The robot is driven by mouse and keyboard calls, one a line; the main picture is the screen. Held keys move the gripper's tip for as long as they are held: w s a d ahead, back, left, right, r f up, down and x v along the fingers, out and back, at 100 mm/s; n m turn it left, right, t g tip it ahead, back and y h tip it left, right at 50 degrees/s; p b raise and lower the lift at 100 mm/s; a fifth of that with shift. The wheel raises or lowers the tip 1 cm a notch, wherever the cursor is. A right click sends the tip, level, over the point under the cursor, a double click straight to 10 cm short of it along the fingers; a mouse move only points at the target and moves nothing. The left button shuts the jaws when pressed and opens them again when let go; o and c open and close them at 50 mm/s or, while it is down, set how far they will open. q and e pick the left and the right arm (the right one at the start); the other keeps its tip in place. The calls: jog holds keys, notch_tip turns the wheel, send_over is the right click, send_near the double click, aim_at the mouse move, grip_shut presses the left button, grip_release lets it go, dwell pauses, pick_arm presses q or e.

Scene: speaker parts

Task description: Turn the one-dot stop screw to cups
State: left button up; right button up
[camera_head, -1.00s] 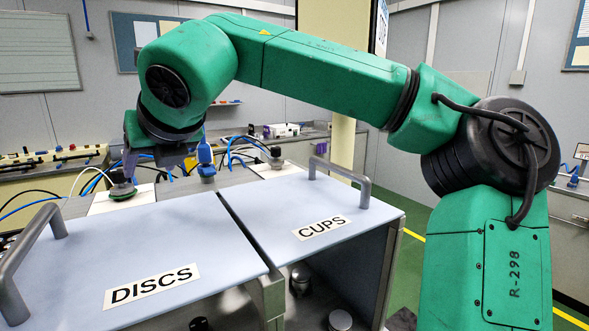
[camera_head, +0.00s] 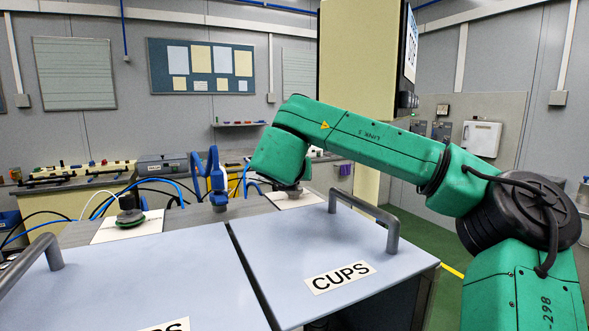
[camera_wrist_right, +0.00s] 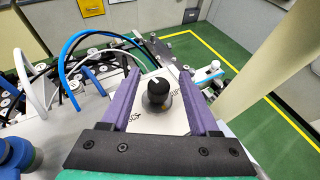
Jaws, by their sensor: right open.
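In the right wrist view a black stop-screw knob (camera_wrist_right: 159,94) with a white mark on its top stands on a white plate (camera_wrist_right: 150,122). Part of a DISCS label shows to its left and another partly hidden label to its right. I cannot make out any dots. My right gripper (camera_wrist_right: 160,76) has its purple fingers open, one on each side of the knob, with gaps to it. In the head view the right plate (camera_head: 312,200) lies behind the CUPS lid, and my forearm hides most of the gripper. My left gripper is not in view.
A second knob on a green disc (camera_head: 130,219) sits on the left white plate (camera_head: 100,233). A blue upright fitting (camera_head: 215,182) stands between the plates. In front are the CUPS lid (camera_head: 290,250) with a grey handle (camera_head: 375,215) and another lid. Blue and white hoses run behind.

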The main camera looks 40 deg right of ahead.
jog(key=shift+w+f, duration=0.1)
grip_shut()
jog(key=shift+h+b, duration=0.3)
